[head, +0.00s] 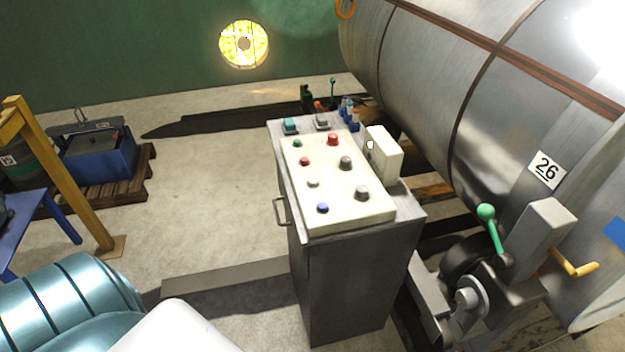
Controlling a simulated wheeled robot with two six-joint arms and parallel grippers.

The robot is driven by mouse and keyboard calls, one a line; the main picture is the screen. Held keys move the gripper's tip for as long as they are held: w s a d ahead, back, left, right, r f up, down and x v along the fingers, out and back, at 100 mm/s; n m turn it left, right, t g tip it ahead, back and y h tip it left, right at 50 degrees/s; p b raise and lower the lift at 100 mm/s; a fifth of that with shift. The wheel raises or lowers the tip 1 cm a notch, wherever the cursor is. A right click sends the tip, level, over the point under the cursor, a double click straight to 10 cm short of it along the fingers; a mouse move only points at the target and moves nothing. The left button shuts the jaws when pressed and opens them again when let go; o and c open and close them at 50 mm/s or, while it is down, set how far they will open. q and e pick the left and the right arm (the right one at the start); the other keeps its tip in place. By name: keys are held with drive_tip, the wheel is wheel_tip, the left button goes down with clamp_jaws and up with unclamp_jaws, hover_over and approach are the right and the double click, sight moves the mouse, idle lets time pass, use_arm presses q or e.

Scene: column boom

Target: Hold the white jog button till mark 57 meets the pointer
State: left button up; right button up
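The control panel (378,213) is a cream plate on top of a grey cabinet in the middle. A small whitish button (313,184) sits on its left column, between a red button (304,161) and a blue button (322,208). It looks like the white jog button. The large metal drum (430,60) lies at the right and bears a plate marked 26 (546,169). No mark 57 shows. A yellow bent piece (575,264) sticks out beside a grey block near the drum; I cannot tell whether it is the pointer. Neither gripper is in view.
The panel also has a green button (297,143), a red mushroom button (333,139) and two grey knobs. A white box (384,154) stands at its right edge. A green-knobbed lever (487,212) rises at the right. Bare floor (215,190) lies left of the cabinet.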

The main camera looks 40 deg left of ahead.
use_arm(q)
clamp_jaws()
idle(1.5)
